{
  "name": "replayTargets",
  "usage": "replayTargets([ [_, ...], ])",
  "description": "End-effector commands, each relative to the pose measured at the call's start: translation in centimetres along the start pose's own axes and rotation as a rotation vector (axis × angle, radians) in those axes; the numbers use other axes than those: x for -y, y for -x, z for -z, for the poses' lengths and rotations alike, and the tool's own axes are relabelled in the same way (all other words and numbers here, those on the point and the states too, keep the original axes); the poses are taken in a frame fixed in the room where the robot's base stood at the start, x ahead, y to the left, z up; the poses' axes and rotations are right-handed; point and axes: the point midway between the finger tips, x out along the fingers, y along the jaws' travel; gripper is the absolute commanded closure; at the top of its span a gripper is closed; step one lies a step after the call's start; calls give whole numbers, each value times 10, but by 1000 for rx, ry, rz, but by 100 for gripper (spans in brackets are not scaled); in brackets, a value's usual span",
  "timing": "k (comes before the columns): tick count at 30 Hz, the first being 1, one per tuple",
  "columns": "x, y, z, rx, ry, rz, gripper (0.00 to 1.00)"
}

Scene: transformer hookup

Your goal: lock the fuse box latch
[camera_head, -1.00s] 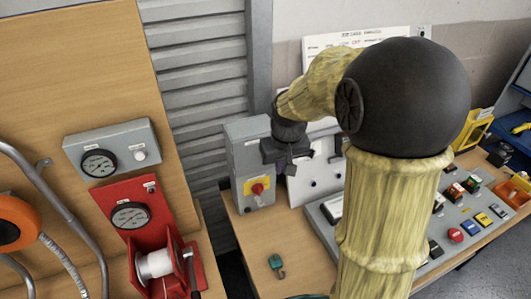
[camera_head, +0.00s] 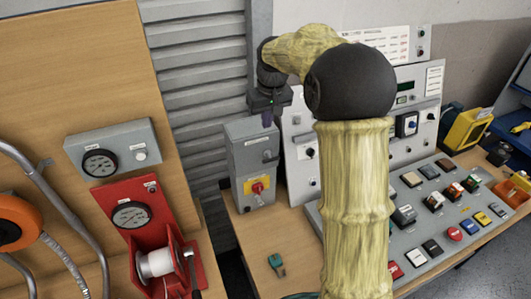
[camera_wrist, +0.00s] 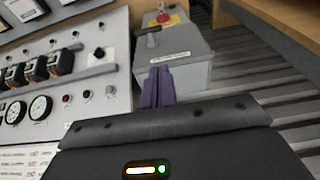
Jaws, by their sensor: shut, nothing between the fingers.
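The grey fuse box (camera_head: 240,157) stands on the wooden bench left of the control panel, with a red knob on a yellow plate (camera_head: 257,187) low on its front. A small dark latch handle (camera_head: 270,157) sits on the upper front. In the wrist view the box (camera_wrist: 190,72) appears upside down, with the latch handle (camera_wrist: 152,40) sticking out between its label and the red knob (camera_wrist: 165,17). My gripper (camera_head: 267,120) is shut and empty, its purple fingers (camera_wrist: 158,88) at the box's top edge, apart from the latch. Whether the fingers touch the box is unclear.
The upright panel (camera_head: 300,170) with switches stands close right of the box. A sloped console (camera_head: 425,215) with several buttons lies in front of it. A green padlock-like item (camera_head: 277,264) lies on the bench. A red reel holder (camera_head: 150,235) is at left.

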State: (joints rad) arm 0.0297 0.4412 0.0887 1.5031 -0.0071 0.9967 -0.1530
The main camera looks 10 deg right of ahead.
Motion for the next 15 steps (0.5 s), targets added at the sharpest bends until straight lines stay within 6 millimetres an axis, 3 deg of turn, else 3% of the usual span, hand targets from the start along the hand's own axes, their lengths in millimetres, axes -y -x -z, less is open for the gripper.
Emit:
replayTargets([
  [7,0,-12,0,3,0,0,100],
  [15,0,-55,-1,6,0,1,100],
])
